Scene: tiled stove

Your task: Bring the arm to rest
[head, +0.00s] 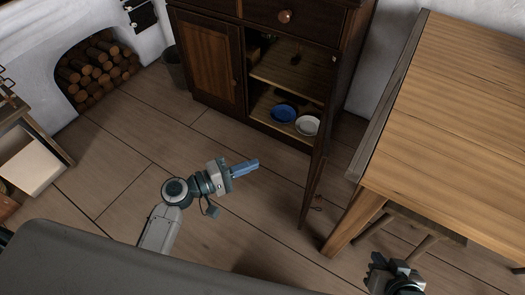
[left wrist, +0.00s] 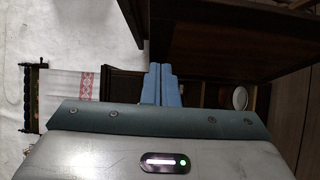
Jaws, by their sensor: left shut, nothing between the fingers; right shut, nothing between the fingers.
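My left gripper (head: 245,168) is shut with nothing between its blue fingers. In the head view it is held out over the floor, in front of the cabinet and apart from it. Its fingers also show in the left wrist view (left wrist: 160,84), close together. My right gripper (head: 400,280) is at the bottom right edge of the head view, beside the table.
The dark wooden cabinet (head: 209,65) has its right door (head: 318,165) open towards me. Inside are a blue bowl (head: 284,113) and a white bowl (head: 307,125). A wooden table (head: 455,120) stands right. Firewood (head: 98,68) fills a niche at left. Floor (head: 120,130) left of the arm is clear.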

